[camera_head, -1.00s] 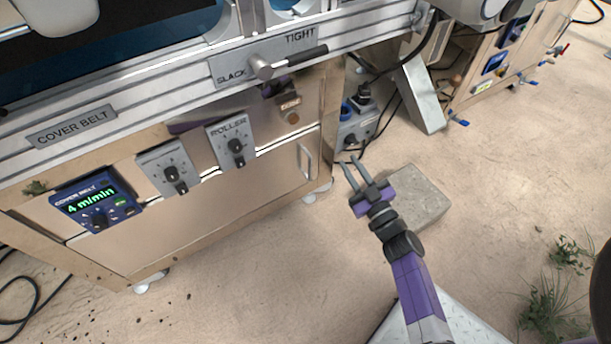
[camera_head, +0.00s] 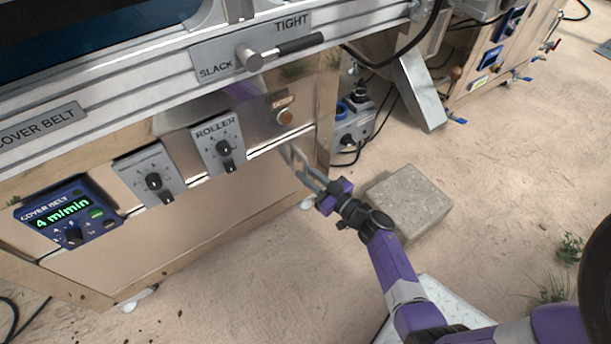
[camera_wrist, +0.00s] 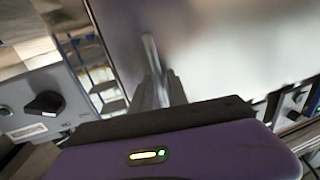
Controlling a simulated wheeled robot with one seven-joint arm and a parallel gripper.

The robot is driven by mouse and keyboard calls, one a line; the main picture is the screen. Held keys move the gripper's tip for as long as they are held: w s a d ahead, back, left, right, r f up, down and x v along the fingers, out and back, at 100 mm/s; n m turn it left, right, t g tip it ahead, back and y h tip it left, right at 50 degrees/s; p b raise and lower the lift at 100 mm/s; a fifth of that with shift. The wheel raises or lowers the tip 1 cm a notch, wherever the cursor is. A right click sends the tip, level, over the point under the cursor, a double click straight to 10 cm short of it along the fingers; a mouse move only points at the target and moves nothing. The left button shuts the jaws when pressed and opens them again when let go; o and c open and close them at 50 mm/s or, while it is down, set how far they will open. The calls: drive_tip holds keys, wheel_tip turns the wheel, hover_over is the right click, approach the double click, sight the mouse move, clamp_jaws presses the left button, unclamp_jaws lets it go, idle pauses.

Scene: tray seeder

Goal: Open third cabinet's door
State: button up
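The cabinet door (camera_head: 205,215) is a flat, shiny metal panel below the control knobs, and it looks closed. Its upright bar handle (camera_head: 286,156) is near its right edge. The handle also shows as a pale bar in the wrist view (camera_wrist: 150,48), just beyond the fingers. My gripper (camera_head: 297,162) is at the handle, reaching in from the lower right. Its two grey fingers look apart, so it appears open. The fingertips overlap the handle in the head view; whether they touch it I cannot tell.
Above the door are the ROLLER knob (camera_head: 219,145), another knob panel (camera_head: 150,175), the blue COVER BELT display (camera_head: 68,218) and the SLACK/TIGHT lever (camera_head: 280,50). A concrete block (camera_head: 408,200) lies on the floor to the right. Floor in front of the door is clear.

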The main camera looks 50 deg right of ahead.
drive_tip(key=shift+w, duration=0.45)
drive_tip(key=shift+c, duration=0.4)
clamp_jaws()
idle(0.8)
